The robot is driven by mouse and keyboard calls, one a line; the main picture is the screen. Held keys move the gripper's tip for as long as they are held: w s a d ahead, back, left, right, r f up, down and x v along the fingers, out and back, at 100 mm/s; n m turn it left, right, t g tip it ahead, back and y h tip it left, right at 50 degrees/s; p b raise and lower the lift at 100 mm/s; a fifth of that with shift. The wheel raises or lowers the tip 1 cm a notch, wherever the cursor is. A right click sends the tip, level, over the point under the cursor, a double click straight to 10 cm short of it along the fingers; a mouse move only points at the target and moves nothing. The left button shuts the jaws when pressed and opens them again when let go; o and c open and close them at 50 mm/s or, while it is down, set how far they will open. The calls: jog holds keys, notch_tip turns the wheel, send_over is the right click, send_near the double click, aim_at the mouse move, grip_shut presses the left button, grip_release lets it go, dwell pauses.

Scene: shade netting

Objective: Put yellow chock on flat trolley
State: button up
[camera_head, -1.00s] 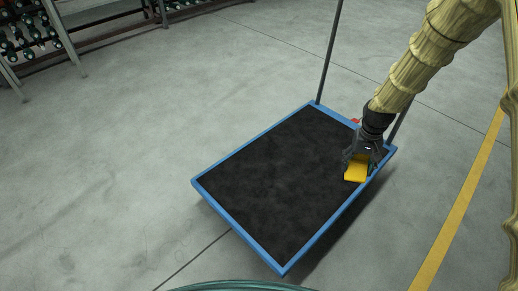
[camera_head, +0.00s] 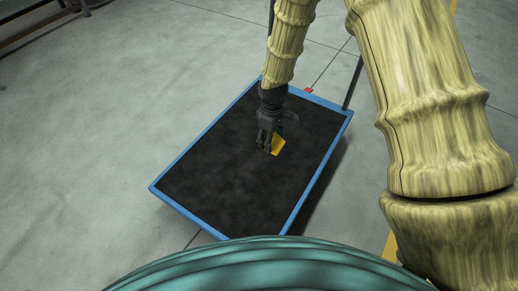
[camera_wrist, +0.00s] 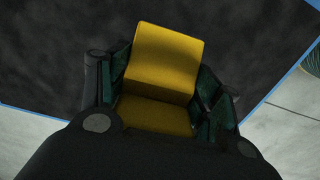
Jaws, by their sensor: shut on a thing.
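The yellow chock (camera_head: 278,145) is in my gripper (camera_head: 269,143), over the dark deck of the flat trolley (camera_head: 215,190). In the wrist view the chock (camera_wrist: 163,65) sits between the two fingers of my gripper (camera_wrist: 160,95), which are shut on it from both sides. The trolley has a blue rim and a black deck, and its deck fills most of the wrist view behind the chock (camera_wrist: 50,60). I cannot tell whether the chock touches the deck or hangs just above it. Nothing else lies on the deck.
An upright post of the trolley handle (camera_head: 353,85) stands at the far right corner, with a small red part (camera_head: 308,90) on the far edge. A yellow floor line (camera_head: 389,245) runs at the right. Grey floor (camera_head: 100,120) is clear to the left.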

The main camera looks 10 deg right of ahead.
jog(key=s+f+n, duration=0.2)
jog(key=s+n, duration=0.1)
jog(key=n, duration=0.2)
jog(key=s+f+n, duration=0.2)
jog(key=s+n, duration=0.2)
jog(key=n, duration=0.1)
jog(key=s+f+n, duration=0.3)
jog(key=s+n, duration=0.1)
jog(key=n, duration=0.1)
jog(key=shift+s+a+n, duration=0.15)
jog(key=shift+a+n, duration=0.15)
jog(key=shift+s+a+f+n, duration=0.15)
jog(key=shift+s+f+n, duration=0.1)
jog(key=shift+s+n, duration=0.55)
jog(key=b, duration=0.6)
send_over(270, 157)
jog(key=shift+s+a+f, duration=0.1)
jog(key=shift+f, duration=0.7)
jog(key=shift+f+b, duration=1.4)
jog(key=shift+f, duration=0.4)
jog(key=shift+r, duration=0.1)
jog(key=o, duration=1.1)
jog(key=shift+o, duration=0.2)
